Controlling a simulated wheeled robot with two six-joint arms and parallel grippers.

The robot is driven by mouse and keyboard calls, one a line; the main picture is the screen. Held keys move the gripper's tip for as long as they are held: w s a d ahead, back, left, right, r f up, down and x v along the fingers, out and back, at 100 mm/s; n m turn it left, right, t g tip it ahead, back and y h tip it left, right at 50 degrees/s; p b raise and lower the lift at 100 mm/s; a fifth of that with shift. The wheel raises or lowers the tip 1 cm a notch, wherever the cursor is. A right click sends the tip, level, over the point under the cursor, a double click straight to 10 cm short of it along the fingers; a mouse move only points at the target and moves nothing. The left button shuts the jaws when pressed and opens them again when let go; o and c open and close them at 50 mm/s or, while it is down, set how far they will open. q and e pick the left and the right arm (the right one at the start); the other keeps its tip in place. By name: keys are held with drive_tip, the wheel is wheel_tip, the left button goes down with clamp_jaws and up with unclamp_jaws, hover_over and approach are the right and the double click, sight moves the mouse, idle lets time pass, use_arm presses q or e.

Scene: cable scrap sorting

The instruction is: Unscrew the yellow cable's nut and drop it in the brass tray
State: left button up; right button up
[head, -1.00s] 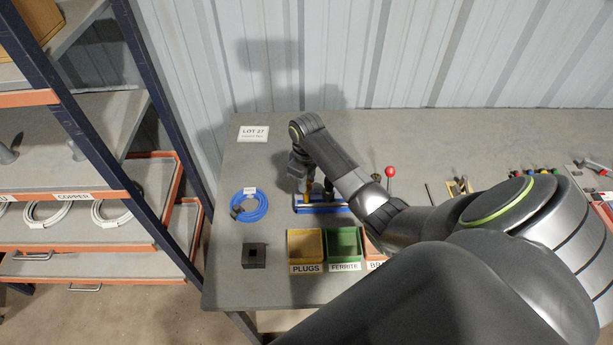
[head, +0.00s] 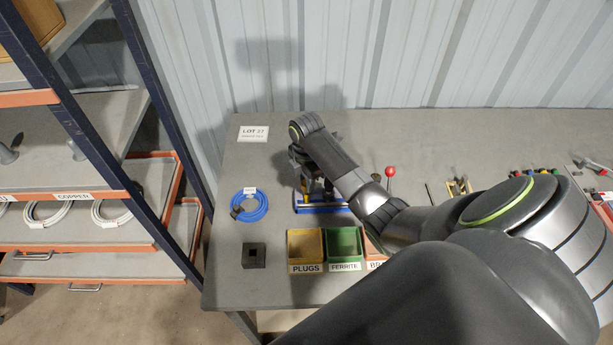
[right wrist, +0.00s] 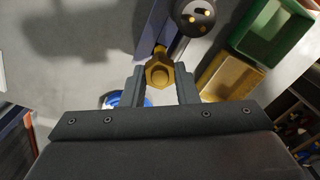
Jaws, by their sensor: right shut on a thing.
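The brass-coloured hex nut (right wrist: 158,73) sits between the two dark fingers of my right gripper (right wrist: 160,88) in the right wrist view. The right gripper is shut on it, at the blue fixture (head: 325,209) on the bench. I cannot tell whether the nut still sits on its thread. The yellow cable itself is hidden or too small to make out. The brass tray (head: 373,262), its label partly reading "BR", is mostly covered by my right arm in the head view. My left gripper is not in view.
The yellow plugs tray (head: 305,231) and green ferrite tray (head: 358,244) stand in front of the fixture. A coiled blue cable (head: 260,210) and a dark square block (head: 254,256) lie to the left. A red-knobbed lever (head: 390,172) stands right of the fixture.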

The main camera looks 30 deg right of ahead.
drive_tip(key=n, duration=0.6)
drive_tip(key=o, duration=1.1)
drive_tip(key=shift+r, duration=0.1)
